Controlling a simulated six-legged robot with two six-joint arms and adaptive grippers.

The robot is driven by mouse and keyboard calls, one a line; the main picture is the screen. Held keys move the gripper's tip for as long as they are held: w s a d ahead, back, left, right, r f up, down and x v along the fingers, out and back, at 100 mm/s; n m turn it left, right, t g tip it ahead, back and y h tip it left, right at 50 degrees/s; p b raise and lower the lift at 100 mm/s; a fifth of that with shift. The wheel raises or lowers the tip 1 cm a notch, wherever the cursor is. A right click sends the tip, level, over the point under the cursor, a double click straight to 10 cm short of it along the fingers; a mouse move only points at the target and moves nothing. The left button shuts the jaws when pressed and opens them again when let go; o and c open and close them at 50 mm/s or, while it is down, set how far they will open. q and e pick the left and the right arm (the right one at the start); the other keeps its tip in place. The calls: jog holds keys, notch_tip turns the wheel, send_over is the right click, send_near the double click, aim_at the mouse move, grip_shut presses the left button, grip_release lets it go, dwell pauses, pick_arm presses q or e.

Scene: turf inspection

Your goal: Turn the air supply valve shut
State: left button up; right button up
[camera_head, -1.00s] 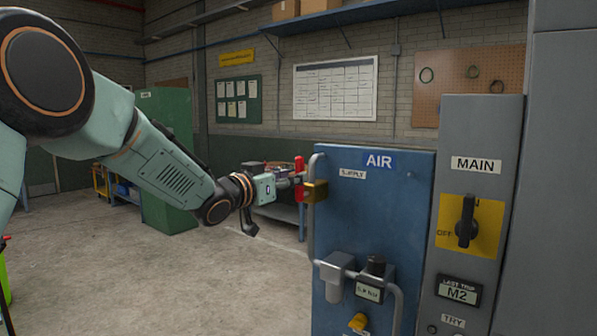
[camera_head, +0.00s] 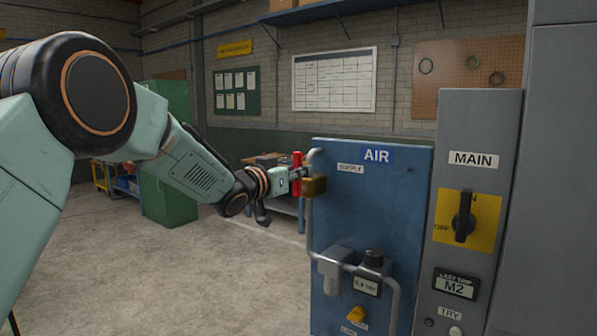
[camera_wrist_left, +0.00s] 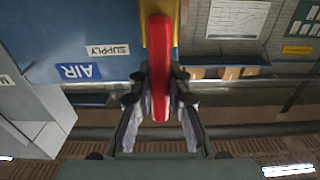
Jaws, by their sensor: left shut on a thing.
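The blue air panel (camera_head: 400,220) stands at the centre right, labelled AIR and SUPPLY. The air supply valve has a brass body (camera_head: 315,186) on the pipe at the panel's left edge. Its red handle (camera_head: 296,172) stands upright in the head view. My left gripper (camera_head: 297,175) is at the handle, shut on it. In the left wrist view the red handle (camera_wrist_left: 160,70) runs between the two fingers of the gripper (camera_wrist_left: 160,105), in line with them. The brass body shows only partly behind the handle there. My right gripper is not in view.
A grey cabinet (camera_head: 470,120) with a MAIN switch (camera_head: 464,216) stands right of the blue panel. A regulator (camera_head: 333,268) and pipe (camera_head: 395,300) stick out low on the panel. The floor (camera_head: 200,280) to the left is clear.

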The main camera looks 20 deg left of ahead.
pick_arm(q)
jog(key=shift+s+r, duration=0.1)
jog(key=shift+s, duration=0.05)
grip_shut()
jog(key=shift+a, duration=0.1)
